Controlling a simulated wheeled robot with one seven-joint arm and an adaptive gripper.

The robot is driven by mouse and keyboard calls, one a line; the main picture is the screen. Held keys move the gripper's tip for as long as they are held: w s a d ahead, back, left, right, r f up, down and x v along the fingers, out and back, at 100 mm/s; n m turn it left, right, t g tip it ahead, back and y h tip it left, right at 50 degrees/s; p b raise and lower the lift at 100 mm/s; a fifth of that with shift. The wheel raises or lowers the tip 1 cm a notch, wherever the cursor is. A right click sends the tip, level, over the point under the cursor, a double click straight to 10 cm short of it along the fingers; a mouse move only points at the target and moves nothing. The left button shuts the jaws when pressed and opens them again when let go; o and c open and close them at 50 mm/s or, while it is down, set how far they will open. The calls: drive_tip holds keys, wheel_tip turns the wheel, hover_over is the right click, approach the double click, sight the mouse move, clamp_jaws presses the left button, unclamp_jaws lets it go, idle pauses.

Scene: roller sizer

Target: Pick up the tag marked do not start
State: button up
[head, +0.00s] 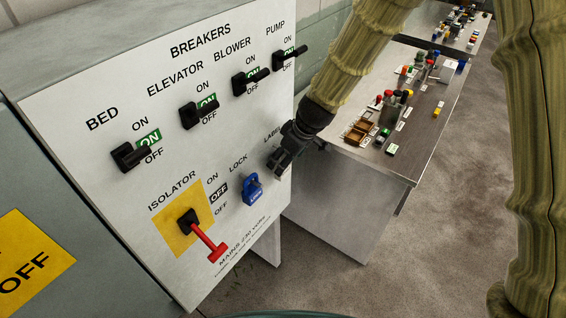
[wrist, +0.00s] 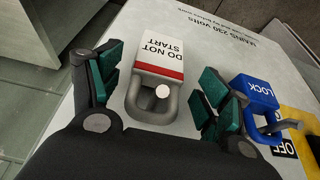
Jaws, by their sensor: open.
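The tag marked DO NOT START (wrist: 160,58) is a white block with a red stripe and a grey loop. It hangs by the loop on a round pale peg on the panel, in the middle of the wrist view. My gripper (wrist: 158,88) is open, with one green-padded finger on each side of the tag's loop and no clear contact. In the head view my gripper (head: 279,163) is at the panel's right edge, just below the word LABEL. I cannot make out the tag there; the gripper covers that spot.
A blue lock (head: 252,190) hangs left of my gripper; in the wrist view it (wrist: 258,92) is close beside the right finger. The isolator's red handle (head: 210,240) and several black breaker switches stick out from the panel (head: 225,140). A table (head: 400,165) with small parts stands at the right.

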sight(288, 171)
drive_tip(key=shift+p+x, duration=0.55)
drive_tip(key=shift+x, duration=1.2)
drive_tip(key=shift+d, duration=0.1)
drive_tip(key=shift+c, duration=0.2)
drive_tip(key=c, duration=1.1)
